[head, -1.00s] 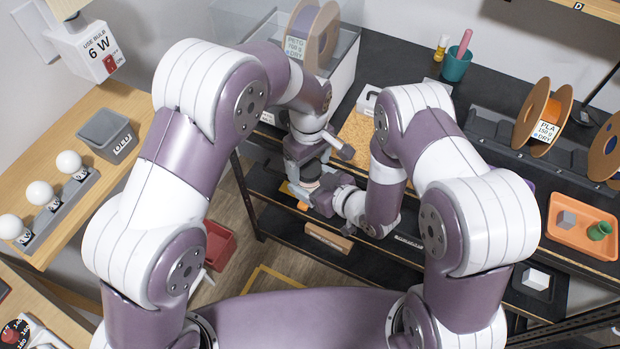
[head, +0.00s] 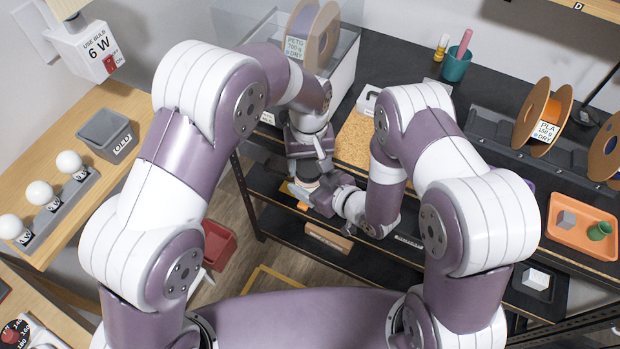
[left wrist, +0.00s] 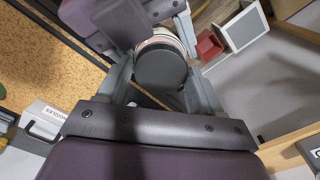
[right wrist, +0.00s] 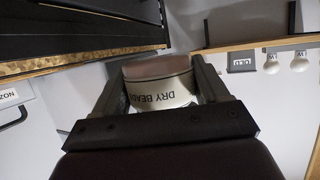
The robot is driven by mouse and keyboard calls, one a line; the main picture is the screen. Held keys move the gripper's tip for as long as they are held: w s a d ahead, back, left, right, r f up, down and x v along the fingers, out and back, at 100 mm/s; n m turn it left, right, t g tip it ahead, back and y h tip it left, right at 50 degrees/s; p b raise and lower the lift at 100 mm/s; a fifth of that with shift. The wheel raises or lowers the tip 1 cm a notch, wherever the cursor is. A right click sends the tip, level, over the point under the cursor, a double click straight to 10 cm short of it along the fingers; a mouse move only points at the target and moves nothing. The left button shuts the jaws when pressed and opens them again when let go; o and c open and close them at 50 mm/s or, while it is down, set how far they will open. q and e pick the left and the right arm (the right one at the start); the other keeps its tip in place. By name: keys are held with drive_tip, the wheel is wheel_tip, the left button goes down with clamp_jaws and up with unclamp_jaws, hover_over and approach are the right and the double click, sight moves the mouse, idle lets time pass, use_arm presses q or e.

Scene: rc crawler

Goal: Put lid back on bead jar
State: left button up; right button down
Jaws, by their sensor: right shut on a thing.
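The round dark lid (left wrist: 160,68) lies in line with the jar's pale rim (left wrist: 160,40) in the left wrist view. I cannot tell whether it is fully seated. My left gripper (left wrist: 158,72) has its fingers on either side of the lid and looks open around it, with only narrow gaps. In the head view my left gripper (head: 304,176) is above my right gripper (head: 318,190), and they mostly hide the jar.
A dark workbench (head: 415,80) with a cork mat (head: 355,140) is behind the grippers, with dark shelves (head: 285,230) below it. A red bin (head: 218,245) is low at left. Space around the hands is tight.

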use_arm(q)
drive_tip(key=shift+o, duration=0.9)
drive_tip(key=shift+r, duration=0.1)
drive_tip(key=shift+r, duration=2.2)
drive_tip(key=shift+c, duration=0.3)
wheel_tip(320, 180, up, 3)
drive_tip(key=shift+f+n, duration=0.15)
drive_tip(key=shift+n, duration=0.55)
drive_tip(key=shift+r+n, duration=0.3)
drive_tip(key=shift+r, duration=0.1)
